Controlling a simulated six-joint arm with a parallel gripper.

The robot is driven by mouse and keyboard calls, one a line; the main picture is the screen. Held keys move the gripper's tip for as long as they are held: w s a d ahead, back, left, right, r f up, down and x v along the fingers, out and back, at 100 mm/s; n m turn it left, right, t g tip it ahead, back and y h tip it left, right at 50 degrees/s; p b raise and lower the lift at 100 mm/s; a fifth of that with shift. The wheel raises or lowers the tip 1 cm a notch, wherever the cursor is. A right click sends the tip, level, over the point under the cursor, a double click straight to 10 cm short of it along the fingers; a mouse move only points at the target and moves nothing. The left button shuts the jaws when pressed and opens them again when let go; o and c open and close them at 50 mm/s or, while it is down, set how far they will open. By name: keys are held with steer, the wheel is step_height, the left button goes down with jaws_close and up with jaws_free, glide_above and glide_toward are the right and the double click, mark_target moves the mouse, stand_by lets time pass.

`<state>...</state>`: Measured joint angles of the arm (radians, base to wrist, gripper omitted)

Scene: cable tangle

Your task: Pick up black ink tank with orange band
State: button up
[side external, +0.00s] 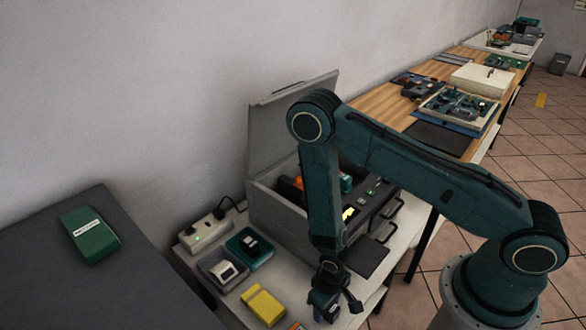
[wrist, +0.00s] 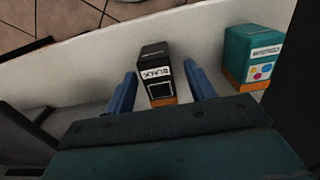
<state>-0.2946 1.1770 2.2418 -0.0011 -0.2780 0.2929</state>
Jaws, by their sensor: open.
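The black ink tank (wrist: 155,68) stands on the white table top in the wrist view. It has a white label reading BLACK and an orange band at its lower end. My gripper (wrist: 160,70) is open, with one blue finger on each side of the tank. A gap shows on both sides, so the fingers do not appear to touch it. In the side view my gripper (side external: 329,303) hangs low over the front of the white table. I cannot make out the black tank there.
A teal tank (wrist: 250,57) with coloured dots and an orange band stands right of the black one. A grey machine (side external: 271,216) with its lid raised is behind my arm. A yellow box (side external: 263,306), a grey tray (side external: 211,277) and a power strip (side external: 207,232) are left.

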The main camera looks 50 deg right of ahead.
steer(key=c, duration=1.1)
steer(key=shift+o, duration=0.2)
steer(key=shift+r, duration=0.2)
step_height(320, 180, up, 20)
steer(key=shift+f, duration=0.2)
stand_by(0.6)
